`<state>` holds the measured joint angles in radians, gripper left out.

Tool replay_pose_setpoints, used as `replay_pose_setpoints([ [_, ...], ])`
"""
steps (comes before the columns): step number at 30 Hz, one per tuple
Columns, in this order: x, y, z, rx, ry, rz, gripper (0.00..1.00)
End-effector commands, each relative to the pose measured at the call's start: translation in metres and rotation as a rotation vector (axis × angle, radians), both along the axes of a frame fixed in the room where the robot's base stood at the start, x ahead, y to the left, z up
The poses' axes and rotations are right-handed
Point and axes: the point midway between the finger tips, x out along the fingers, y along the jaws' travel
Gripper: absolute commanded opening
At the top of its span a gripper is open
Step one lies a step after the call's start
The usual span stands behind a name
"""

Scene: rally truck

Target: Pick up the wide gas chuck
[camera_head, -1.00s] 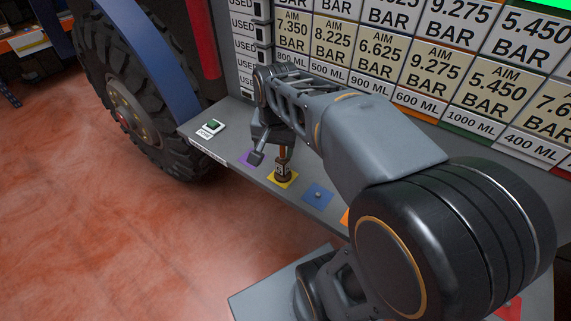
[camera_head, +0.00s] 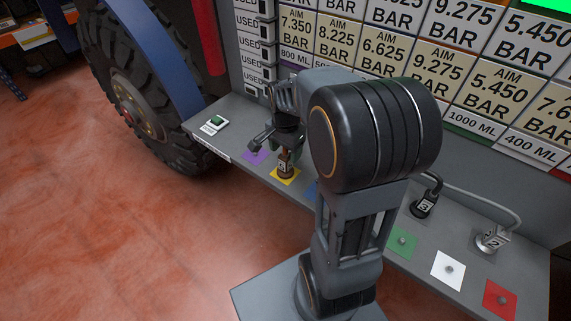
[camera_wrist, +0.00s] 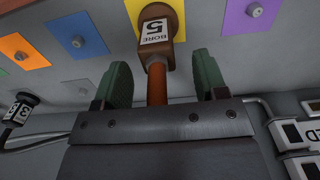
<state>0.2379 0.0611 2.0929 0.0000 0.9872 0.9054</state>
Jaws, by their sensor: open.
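A brown chuck labelled "BORE 5" (camera_head: 285,164) stands on the yellow square of the bench; it looks like the wide one. In the wrist view the chuck (camera_wrist: 154,30) is at the top middle, with an orange-brown stem (camera_wrist: 157,84) running toward my gripper. My gripper (camera_wrist: 161,78) is open. Its two green-padded fingers lie to either side of the stem, with visible gaps. In the head view my gripper (camera_head: 283,143) is right at the chuck's upper end, and my arm partly hides that area.
A black chuck marked 3 (camera_head: 424,205) and a silver chuck marked 2 (camera_head: 492,239) stand farther right with hoses. Coloured squares with studs line the bench (camera_head: 462,229). A green button box (camera_head: 216,123) is at left. A labelled panel (camera_head: 455,62) rises behind.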

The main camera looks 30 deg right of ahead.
Motion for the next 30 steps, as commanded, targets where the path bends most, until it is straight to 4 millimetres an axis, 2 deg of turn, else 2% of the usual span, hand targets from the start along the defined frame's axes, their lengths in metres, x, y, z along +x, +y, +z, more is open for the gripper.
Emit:
replay_pose_setpoints([
  [10,-0.003,0.002,-0.042,0.001,0.003,0.0,0.66],
  [21,-0.003,0.002,-0.049,0.0,0.0,0.001,0.65],
  [30,-0.003,0.002,-0.049,0.0,0.0,0.001,0.36],
])
